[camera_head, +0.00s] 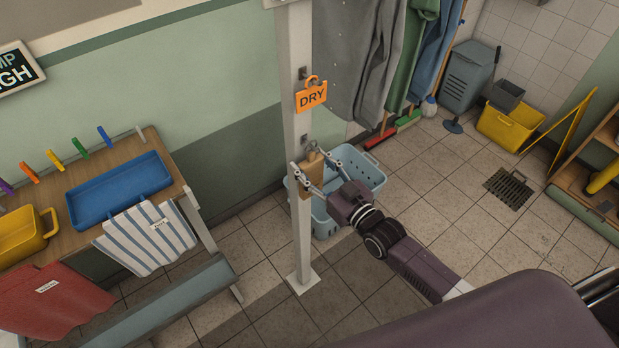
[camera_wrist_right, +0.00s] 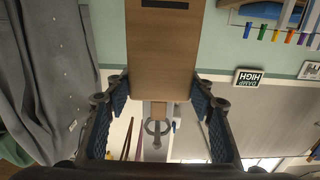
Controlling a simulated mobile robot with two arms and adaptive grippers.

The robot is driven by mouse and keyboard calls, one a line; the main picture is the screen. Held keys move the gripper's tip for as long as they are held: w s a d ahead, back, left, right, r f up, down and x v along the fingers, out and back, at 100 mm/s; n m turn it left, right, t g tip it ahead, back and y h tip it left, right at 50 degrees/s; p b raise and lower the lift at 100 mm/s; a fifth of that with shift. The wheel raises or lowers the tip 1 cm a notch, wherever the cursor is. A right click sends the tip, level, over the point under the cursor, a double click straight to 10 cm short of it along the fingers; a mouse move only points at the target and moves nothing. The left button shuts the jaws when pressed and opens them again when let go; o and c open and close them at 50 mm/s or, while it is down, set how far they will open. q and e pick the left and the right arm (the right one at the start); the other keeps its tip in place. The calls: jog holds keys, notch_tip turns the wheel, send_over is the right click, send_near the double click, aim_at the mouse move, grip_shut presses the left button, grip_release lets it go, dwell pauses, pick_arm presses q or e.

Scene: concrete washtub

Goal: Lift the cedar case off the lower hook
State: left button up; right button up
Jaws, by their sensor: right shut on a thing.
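The cedar case (camera_head: 307,182) is a small brown wooden box in front of the white post (camera_head: 300,230). A grey loop (camera_head: 312,146) shows at its top, by the lower hook. In the right wrist view, which is upside down, the case (camera_wrist_right: 163,50) fills the upper middle and the grey loop (camera_wrist_right: 156,128) shows beyond its end. Whether the loop still bears on the hook I cannot tell. My right gripper (camera_head: 313,159) has a finger on each side of the case and is shut on it. My left gripper is not in view.
An orange DRY sign (camera_head: 311,96) hangs on the same post above the case. A light blue basket (camera_head: 359,171) stands on the floor behind my right gripper. Grey cloth (camera_head: 352,55) hangs to the right. A bench with a blue tray (camera_head: 119,190) is left of the post.

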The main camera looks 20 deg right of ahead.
jog(key=shift+s+r, duration=0.1)
jog(key=shift+r, duration=0.15)
jog(key=shift+s+d+p, duration=0.1)
jog(key=shift+s+p, duration=0.05)
jog(key=shift+p, duration=0.15)
jog(key=shift+r+p+v, duration=0.2)
jog(key=shift+p+v, duration=0.3)
jog(key=shift+v, duration=0.4)
jog(key=shift+r+p+v, duration=0.15)
jog(key=shift+p+v, duration=0.35)
jog(key=shift+v, duration=0.35)
jog(key=shift+s, duration=0.15)
jog(key=p+v, duration=0.2)
jog(key=v, duration=0.5)
